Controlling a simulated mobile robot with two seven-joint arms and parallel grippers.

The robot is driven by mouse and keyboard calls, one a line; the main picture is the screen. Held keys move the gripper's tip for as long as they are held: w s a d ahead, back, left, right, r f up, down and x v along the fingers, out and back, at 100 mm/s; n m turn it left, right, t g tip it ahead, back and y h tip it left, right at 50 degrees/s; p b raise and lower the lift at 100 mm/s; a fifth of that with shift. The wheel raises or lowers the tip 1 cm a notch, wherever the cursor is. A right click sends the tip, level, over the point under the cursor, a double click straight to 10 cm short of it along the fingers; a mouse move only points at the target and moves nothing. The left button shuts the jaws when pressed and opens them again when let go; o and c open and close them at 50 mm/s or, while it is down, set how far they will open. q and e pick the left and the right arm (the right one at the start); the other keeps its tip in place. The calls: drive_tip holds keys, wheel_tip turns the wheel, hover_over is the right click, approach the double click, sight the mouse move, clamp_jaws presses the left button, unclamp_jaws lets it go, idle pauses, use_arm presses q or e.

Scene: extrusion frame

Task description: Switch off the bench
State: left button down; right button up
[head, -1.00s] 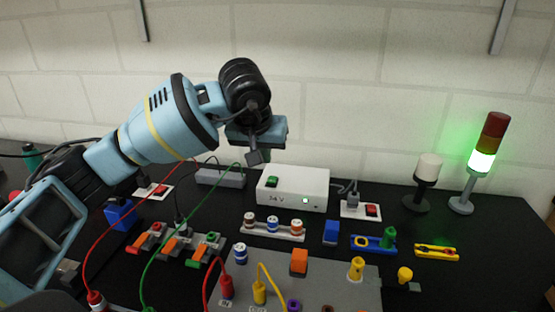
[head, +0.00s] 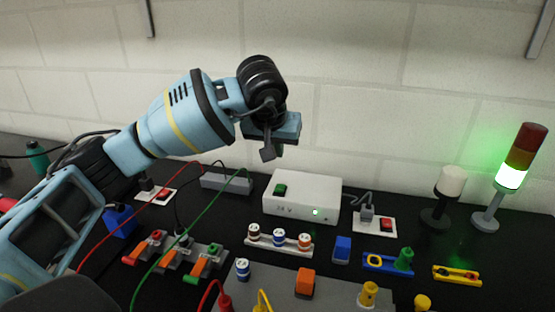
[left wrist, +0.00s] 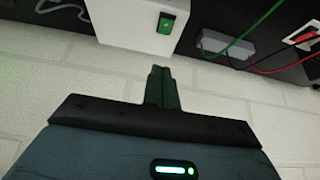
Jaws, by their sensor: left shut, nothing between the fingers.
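The white power supply box (head: 302,208) stands at the back of the black bench. It has a green rocker switch (head: 281,190) and a small lit green lamp on its front. In the left wrist view the green switch (left wrist: 166,23) shows near the top. My left gripper (head: 268,152) is shut and empty, above and behind the box's left part, apart from it. Its closed fingers (left wrist: 161,88) show in the left wrist view, below the switch. A red switch (head: 386,224) sits on a white wall-socket plate (head: 369,229) right of the box. My right gripper is out of view.
The signal tower (head: 512,178) at right glows green; a white-topped lamp (head: 449,182) beside it is unlit. A grey power strip (head: 227,184) lies left of the box. Another socket plate (head: 161,196) with a red switch lies farther left. Red and green cables cross the left side.

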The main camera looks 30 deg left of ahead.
use_arm(q)
hover_over(281, 189)
drive_tip(key=f, duration=0.7)
drive_tip(key=shift+s+d, duration=0.1)
drive_tip(key=shift+s, duration=0.25)
drive_tip(key=f, duration=0.3)
drive_tip(key=shift+s, duration=0.2)
drive_tip(key=shift+s+f, duration=0.15)
drive_tip(key=shift+f, duration=0.4)
drive_tip(key=shift+d+f, duration=0.1)
drive_tip(key=shift+f, duration=0.05)
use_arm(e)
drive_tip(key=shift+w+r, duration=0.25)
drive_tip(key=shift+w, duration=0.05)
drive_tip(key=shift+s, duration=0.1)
use_arm(q)
drive_tip(key=shift+s+f, duration=0.1)
drive_tip(key=shift+f, duration=0.25)
drive_tip(key=shift+s+r, duration=0.1)
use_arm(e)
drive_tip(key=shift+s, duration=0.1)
